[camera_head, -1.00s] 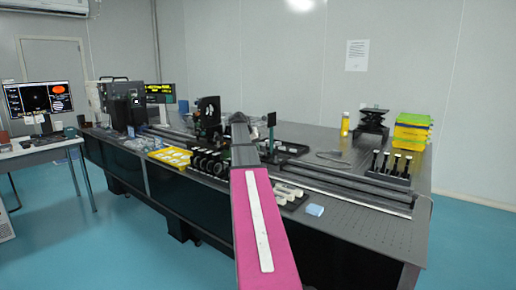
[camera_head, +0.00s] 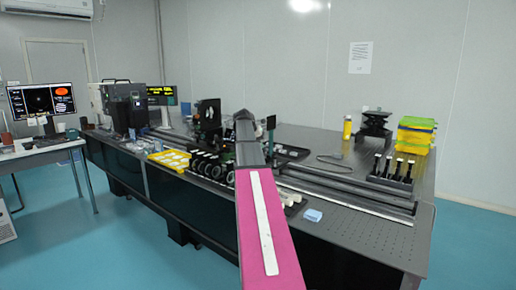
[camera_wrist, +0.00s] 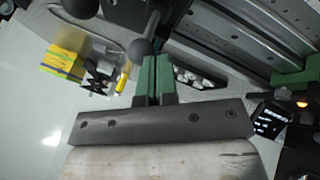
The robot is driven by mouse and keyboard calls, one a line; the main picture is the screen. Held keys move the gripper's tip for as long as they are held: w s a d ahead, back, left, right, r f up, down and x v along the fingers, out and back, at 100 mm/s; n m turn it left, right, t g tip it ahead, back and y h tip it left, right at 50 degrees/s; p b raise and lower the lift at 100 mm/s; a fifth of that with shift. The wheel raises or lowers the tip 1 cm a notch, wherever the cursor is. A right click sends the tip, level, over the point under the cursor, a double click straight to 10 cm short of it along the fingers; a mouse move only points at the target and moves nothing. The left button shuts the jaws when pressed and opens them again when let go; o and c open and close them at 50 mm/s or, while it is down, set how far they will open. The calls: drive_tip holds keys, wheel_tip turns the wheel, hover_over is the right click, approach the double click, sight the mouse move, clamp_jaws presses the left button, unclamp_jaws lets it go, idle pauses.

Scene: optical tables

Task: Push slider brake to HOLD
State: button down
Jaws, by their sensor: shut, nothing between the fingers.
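My gripper (camera_wrist: 155,58) shows in the wrist view with its two green fingers pressed together and nothing between them. A dark ball knob (camera_wrist: 139,47) on a short rod lies just beyond and left of the fingertips; I cannot tell whether they touch. A second dark ball (camera_wrist: 80,7) is at the top edge. A grey slotted rail (camera_wrist: 235,30) runs across the upper right. No HOLD marking is readable, so I cannot confirm which part is the slider brake. In the head view, my arm hides the gripper and the spot around it.
The optical table (camera_head: 385,240) has free surface at its front right. Yellow-green boxes (camera_head: 414,135), a yellow bottle (camera_head: 347,128), a black lab jack (camera_head: 374,124) and a post rack (camera_head: 392,170) stand at right. A blue block (camera_head: 313,215) lies near the front edge.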

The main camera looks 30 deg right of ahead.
drive_tip(key=shift+w+d, duration=0.1)
drive_tip(key=shift+d, duration=0.1)
drive_tip(key=shift+r, duration=0.8)
drive_tip(key=shift+a, duration=0.1)
